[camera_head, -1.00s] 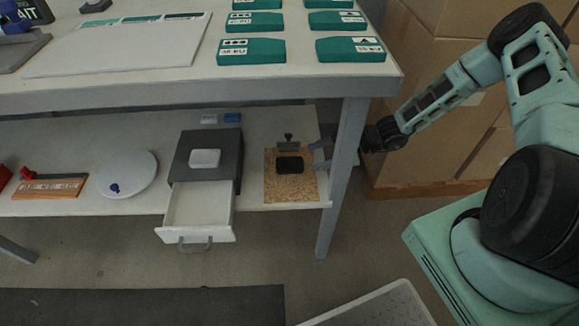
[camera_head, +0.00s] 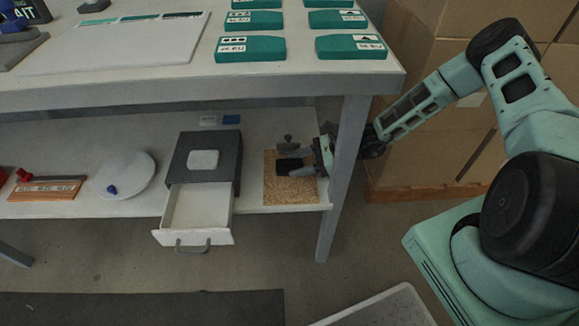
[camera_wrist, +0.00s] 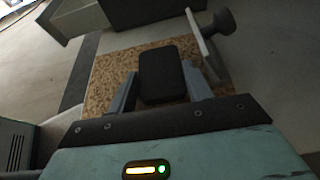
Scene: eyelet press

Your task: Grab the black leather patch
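The black leather patch (camera_head: 287,165) lies on a cork board (camera_head: 290,192) on the lower shelf. In the wrist view the patch (camera_wrist: 162,74) is a dark rounded rectangle, and the cork (camera_wrist: 105,73) shows beside it. My gripper (camera_head: 297,163) reaches in from the right past the table leg. In the wrist view my gripper (camera_wrist: 161,90) has one finger on each side of the patch. The fingers are apart, with the patch between them. A narrow gap seems to show by the fingers, and firm contact cannot be made out.
A small metal stop with a knob (camera_wrist: 212,35) stands close behind the patch. The table leg (camera_head: 343,180) is close to my arm. A dark box (camera_head: 209,150) with an open white drawer (camera_head: 195,210) stands to the left. A white disc (camera_head: 124,175) lies farther left.

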